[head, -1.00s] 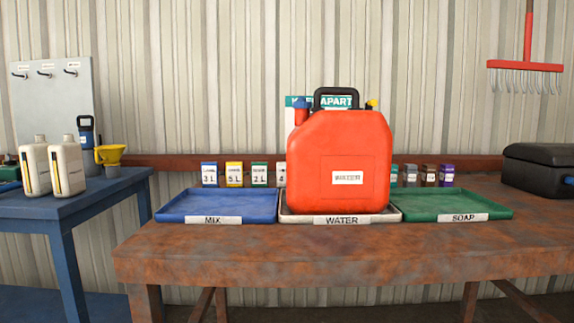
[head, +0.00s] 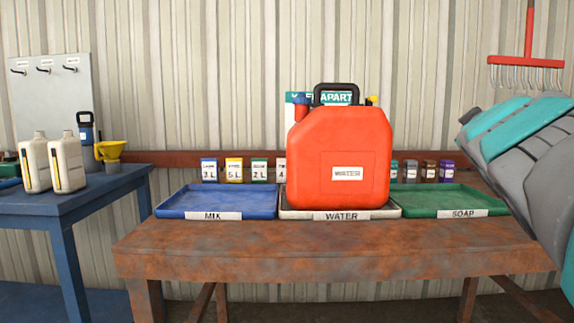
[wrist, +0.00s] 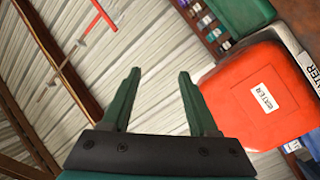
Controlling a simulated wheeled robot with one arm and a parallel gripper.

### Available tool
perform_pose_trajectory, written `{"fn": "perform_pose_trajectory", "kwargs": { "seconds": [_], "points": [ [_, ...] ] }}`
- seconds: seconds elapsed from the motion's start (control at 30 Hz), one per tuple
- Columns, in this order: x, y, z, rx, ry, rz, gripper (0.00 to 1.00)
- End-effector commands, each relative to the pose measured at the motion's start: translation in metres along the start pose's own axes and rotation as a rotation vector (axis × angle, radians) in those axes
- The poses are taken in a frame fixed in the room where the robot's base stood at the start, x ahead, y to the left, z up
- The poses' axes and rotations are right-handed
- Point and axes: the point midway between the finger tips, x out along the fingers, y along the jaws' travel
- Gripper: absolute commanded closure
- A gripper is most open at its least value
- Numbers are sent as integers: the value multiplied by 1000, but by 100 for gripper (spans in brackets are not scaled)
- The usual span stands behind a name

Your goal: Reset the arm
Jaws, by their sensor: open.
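My gripper (wrist: 155,100) shows in the wrist view with its two green fingers apart and nothing between them. In the head view a grey and teal part of my arm is at the right edge, and the gripper itself is out of that picture. The red jerrycan (head: 340,150) labelled WATER stands upright on the white WATER tray (head: 340,214). It also shows in the wrist view (wrist: 250,105), to the right of the fingers and apart from them.
The blue MIX tray (head: 215,203) and green SOAP tray (head: 440,201) are empty on the rusty workbench (head: 330,245). Small labelled containers stand behind the trays. A red rake (head: 527,60) hangs at right.

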Motion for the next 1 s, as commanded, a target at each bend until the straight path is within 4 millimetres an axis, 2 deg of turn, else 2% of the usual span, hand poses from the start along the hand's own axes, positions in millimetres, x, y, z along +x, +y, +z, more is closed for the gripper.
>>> {"fn": "perform_pose_trajectory", "kwargs": {
  "seconds": [0.03, 0.17, 0.2, 0.27, 0.3, 0.37, 0.47, 0.6, 0.7, 0.8, 0.9, 1.0],
  "points": [
    [-2, -26, 25, 33, -71, -54, 40],
    [-19, -88, 87, 108, -256, -180, 40],
    [-27, -107, 106, 126, -315, -219, 40],
    [-41, -135, 131, 151, -398, -278, 40],
    [-52, -155, 150, 164, -461, -318, 40],
    [-71, -182, 174, 182, -545, -377, 40],
    [-110, -225, 213, 202, -694, -474, 40],
    [-176, -277, 260, 216, -899, -607, 40],
    [-230, -307, 288, 213, -1048, -702, 40],
    [-283, -330, 311, 201, -1189, -788, 40],
    [-326, -342, 325, 188, -1299, -853, 40],
    [-357, -348, 334, 176, -1377, -896, 40]
  ]
}}
